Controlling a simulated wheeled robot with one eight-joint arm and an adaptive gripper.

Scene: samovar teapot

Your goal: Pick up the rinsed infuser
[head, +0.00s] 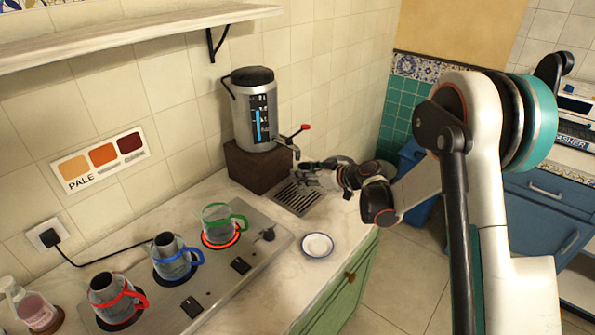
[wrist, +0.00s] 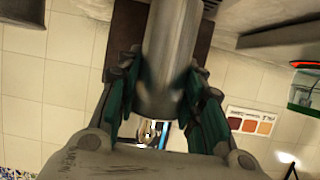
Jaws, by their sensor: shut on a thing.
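My gripper (head: 312,174) is beside the samovar, just below its tap and above the drip tray, in the head view. In the wrist view its dark green fingers (wrist: 165,95) are closed on both sides of a smooth grey metal cylinder, which appears to be the infuser (wrist: 168,60). The cylinder's upper part runs out of the picture. In the head view the infuser is too small and too covered by the gripper to tell apart.
The samovar (head: 254,110) stands on a brown block (head: 258,166) by the slotted drip tray (head: 297,198). A white saucer (head: 317,246) is near the counter edge. Red, blue and green-banded glass pots (head: 118,299) (head: 176,262) (head: 224,229) stand on the hob; the green one's ring glows.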

